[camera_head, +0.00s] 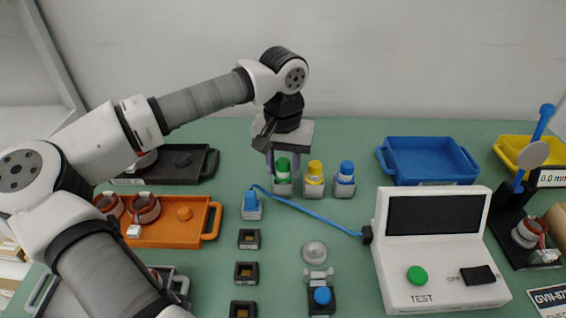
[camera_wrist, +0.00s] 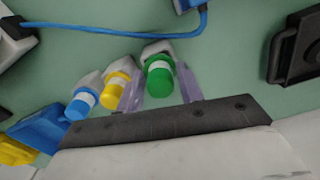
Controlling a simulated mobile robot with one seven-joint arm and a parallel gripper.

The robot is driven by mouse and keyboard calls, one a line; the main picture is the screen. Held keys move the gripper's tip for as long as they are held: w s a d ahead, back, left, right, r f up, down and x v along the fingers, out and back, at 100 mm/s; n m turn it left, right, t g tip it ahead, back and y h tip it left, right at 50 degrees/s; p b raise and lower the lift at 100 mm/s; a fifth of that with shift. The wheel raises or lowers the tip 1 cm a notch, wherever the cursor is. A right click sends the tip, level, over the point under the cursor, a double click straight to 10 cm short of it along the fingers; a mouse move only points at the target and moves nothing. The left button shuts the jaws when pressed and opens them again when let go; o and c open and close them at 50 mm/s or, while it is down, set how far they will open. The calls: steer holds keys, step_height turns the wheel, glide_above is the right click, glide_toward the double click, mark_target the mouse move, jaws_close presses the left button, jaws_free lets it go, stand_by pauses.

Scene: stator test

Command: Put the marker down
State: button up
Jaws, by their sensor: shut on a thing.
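The green marker (camera_head: 283,165) stands upright at a grey holder (camera_head: 283,188), at the left end of a row of three. My gripper (camera_head: 283,160) points down with its fingers on either side of the green marker, shut on it. In the wrist view the green marker (camera_wrist: 160,80) sits between the two pale fingers of my gripper (camera_wrist: 160,88). Its lower end is hidden, so I cannot tell whether it is fully seated. The yellow marker (camera_head: 315,168) and blue marker (camera_head: 346,169) stand in their own holders to the right.
A blue tray (camera_head: 428,182) lies to the right behind, and a white tester (camera_head: 440,292) stands at front right. A blue cable (camera_head: 310,211) runs in front of the markers. An orange tray (camera_head: 168,238) and a black tray (camera_head: 190,181) lie to the left.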

steer(key=shift+f+b, duration=0.45)
steer(key=shift+f, duration=0.1)
steer(key=o, duration=1)
steer(key=shift+r, duration=0.1)
steer(key=shift+r+p, duration=0.5)
steer(key=shift+p, duration=0.05)
step_height(320, 180, up, 12)
steer(key=shift+f, duration=0.1)
